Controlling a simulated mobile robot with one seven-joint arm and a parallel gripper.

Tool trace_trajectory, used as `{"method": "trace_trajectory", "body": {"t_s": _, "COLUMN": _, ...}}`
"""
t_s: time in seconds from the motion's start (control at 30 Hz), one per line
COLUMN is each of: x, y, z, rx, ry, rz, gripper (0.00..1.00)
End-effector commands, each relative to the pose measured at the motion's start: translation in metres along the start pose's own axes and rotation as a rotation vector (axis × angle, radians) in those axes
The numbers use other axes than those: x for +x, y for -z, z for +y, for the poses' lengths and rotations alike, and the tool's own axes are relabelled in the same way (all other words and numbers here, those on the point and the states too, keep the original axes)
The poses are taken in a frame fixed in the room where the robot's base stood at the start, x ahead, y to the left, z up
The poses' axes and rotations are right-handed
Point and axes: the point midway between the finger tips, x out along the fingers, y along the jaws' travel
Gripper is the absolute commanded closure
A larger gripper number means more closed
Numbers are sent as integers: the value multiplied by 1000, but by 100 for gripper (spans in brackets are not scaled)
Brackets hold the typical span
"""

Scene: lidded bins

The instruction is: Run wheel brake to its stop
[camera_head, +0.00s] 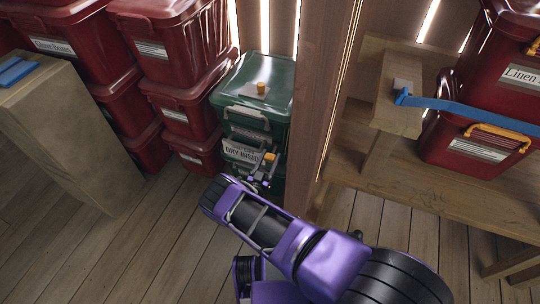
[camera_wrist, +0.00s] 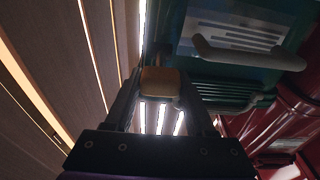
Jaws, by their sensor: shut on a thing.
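A small orange block (camera_wrist: 160,82), which looks like the wheel brake's handle, sits between my fingertips in the wrist view. My gripper (camera_wrist: 160,94) is shut on it. In the head view the orange block (camera_head: 270,157) shows at the front of the lower green bin, and my gripper (camera_head: 261,173) reaches it from below. The green bins (camera_head: 260,116) stand stacked against the plank wall. The lower label reads "DRY INSIDE" in part. My arm hides the bottom of the stack, and no wheel can be made out.
Red lidded bins (camera_head: 178,95) are stacked close on the left. A wooden post (camera_head: 322,100) stands just right of the green stack. A wooden bench (camera_head: 440,185) carries red bins with a blue strap (camera_head: 465,108). Plank floor (camera_head: 140,250) is clear at front left.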

Motion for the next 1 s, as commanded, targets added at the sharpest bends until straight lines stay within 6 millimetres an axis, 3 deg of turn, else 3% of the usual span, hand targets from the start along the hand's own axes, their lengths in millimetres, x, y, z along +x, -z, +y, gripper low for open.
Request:
{"method": "trace_trajectory", "body": {"t_s": 0.3, "x": -1, "y": -8, "z": 1, "rx": 1, "ry": -1, "rz": 93, "gripper": 100}}
{"method": "trace_trajectory", "body": {"t_s": 0.9, "x": -1, "y": -10, "z": 0, "rx": 0, "ry": 0, "rz": 115, "gripper": 100}}
{"method": "trace_trajectory", "body": {"t_s": 0.93, "x": -1, "y": -10, "z": 0, "rx": 0, "ry": 0, "rz": 115, "gripper": 40}}
{"method": "trace_trajectory", "body": {"t_s": 1.0, "x": -1, "y": -10, "z": 0, "rx": 0, "ry": 0, "rz": 115, "gripper": 27}}
